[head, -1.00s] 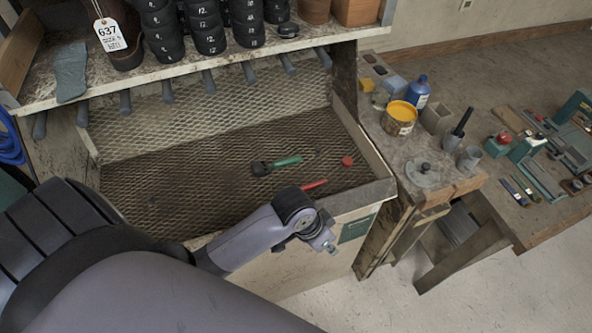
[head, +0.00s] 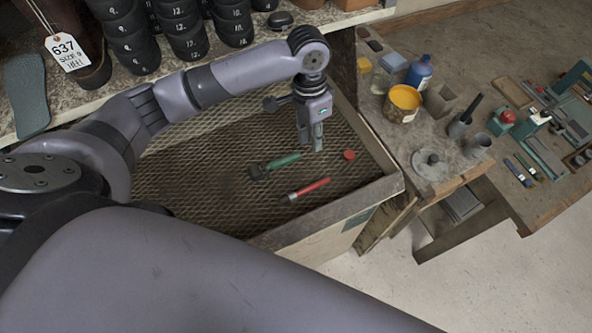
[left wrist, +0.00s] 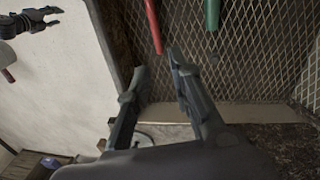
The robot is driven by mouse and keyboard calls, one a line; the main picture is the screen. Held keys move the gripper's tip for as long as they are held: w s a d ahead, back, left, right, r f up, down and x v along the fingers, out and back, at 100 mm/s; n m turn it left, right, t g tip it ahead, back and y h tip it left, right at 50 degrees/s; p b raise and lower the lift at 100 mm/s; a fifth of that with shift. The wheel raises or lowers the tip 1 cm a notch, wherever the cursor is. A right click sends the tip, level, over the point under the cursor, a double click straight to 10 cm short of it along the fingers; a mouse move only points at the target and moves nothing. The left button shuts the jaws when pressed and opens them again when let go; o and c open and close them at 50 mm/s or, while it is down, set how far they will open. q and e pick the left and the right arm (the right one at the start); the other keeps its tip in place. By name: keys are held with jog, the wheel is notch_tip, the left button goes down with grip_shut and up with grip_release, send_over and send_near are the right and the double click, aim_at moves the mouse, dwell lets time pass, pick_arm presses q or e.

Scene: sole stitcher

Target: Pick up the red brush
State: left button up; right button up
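The red brush (head: 309,189) lies in the mesh-bottomed tray, its red handle pointing up and right. My left gripper (head: 311,143) hangs over the tray, pointing down, above and beyond the red brush and apart from it. In the left wrist view, my left gripper's fingers (left wrist: 158,65) are apart with nothing between them. The red handle (left wrist: 153,25) shows just past the fingertips; the rest of the brush is out of that view. My right gripper (left wrist: 42,18) appears at the upper left of the left wrist view, over the floor, its fingers apart and empty.
A green-handled brush (head: 283,161) lies beside the red one, and a small red cap (head: 349,155) lies to the right. The tray's raised rim (head: 335,215) borders it. A workbench at the right holds a yellow can (head: 403,103) and a blue bottle (head: 419,71).

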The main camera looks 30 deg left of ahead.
pick_arm(q)
send_over(314, 184)
jog(key=w+a, duration=0.1)
notch_tip(314, 184, down, 5)
jog(key=f, duration=0.2)
jog(key=f+b, duration=0.1)
jog(key=f, duration=0.2)
jog(key=shift+w+f, duration=0.2)
jog(key=shift+f, duration=0.05)
jog(key=shift+s+d+f+b, duration=0.15)
jog(key=shift+f+b, duration=0.25)
jog(key=shift+b, duration=0.3)
jog(key=shift+d+f, duration=0.1)
jog(key=shift+f+b, duration=0.2)
jog(key=shift+b, duration=0.15)
jog(key=f+b, duration=0.2)
jog(key=s+f+b, duration=0.1)
jog(key=f+b, duration=0.1)
jog(key=b, duration=0.1)
jog(key=shift+d, duration=0.15)
jog(key=shift+f+b, duration=0.3)
jog(key=shift+b, duration=0.2)
pick_arm(e)
notch_tip(314, 184, down, 9)
jog(key=d, duration=0.1)
jog(key=shift+s, duration=0.25)
